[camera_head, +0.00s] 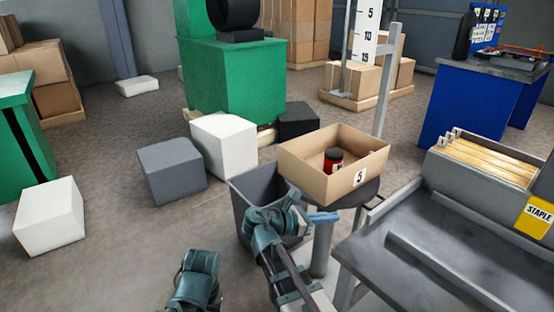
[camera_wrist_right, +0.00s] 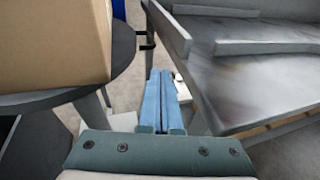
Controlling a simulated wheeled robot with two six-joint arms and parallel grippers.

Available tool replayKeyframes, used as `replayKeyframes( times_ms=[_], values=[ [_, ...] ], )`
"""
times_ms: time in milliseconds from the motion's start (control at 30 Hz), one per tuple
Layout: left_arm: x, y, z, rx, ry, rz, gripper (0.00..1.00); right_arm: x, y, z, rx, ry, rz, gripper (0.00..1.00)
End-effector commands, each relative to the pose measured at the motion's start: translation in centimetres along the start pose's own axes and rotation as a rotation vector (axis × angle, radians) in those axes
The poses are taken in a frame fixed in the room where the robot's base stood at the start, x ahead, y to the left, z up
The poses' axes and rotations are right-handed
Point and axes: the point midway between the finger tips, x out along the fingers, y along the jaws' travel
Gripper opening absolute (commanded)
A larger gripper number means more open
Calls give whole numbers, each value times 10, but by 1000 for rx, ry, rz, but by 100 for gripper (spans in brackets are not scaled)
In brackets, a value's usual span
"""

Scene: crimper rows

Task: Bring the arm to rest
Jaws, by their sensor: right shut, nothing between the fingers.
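My right gripper (camera_head: 324,218) is in front of the round dark stool and below the cardboard box (camera_head: 318,178) marked 5. Its blue fingers are together with nothing between them, as the right wrist view (camera_wrist_right: 162,100) also shows. It points toward the gap between the stool (camera_wrist_right: 122,50) and the grey metal bench (camera_wrist_right: 235,85). My left arm (camera_head: 195,280) shows only as a teal part at the bottom of the head view; its gripper fingers are not visible.
The box on the stool (camera_head: 367,192) holds a red jar with a black lid (camera_head: 333,160). A grey bin (camera_head: 240,200) stands beside the stool. The bench (camera_head: 420,240) is at the right. White and grey blocks lie left; open floor is at lower left.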

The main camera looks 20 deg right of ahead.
Motion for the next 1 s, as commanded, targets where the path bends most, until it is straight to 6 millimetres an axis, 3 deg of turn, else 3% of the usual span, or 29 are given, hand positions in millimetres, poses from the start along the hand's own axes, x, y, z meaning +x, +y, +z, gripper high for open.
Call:
replayKeyframes(
  times_ms=[133,267,400,500,700,867,900,1000],
  values=[
    [-2,0,0,0,0,0,50,-5,-3,-13,69,60,6,0],
    [-6,-1,0,-1,0,-1,50,-26,-14,-54,289,256,-7,0],
    [-11,-1,1,-2,-1,-1,50,-71,-31,-112,599,541,-123,0],
    [-13,-2,1,-2,-1,-2,50,-106,-45,-146,781,707,-260,0],
    [-18,-2,1,-3,-1,-2,50,-172,-72,-186,1017,916,-566,0],
    [-20,-3,1,-4,-1,-2,50,-220,-94,-204,1134,1003,-826,0],
    [-37,-4,2,-4,-1,-2,50,-225,-93,-189,1141,1003,-836,0],
    [-60,-6,4,-5,-2,-2,50,-229,-91,-166,1140,1000,-830,0]
  ],
)
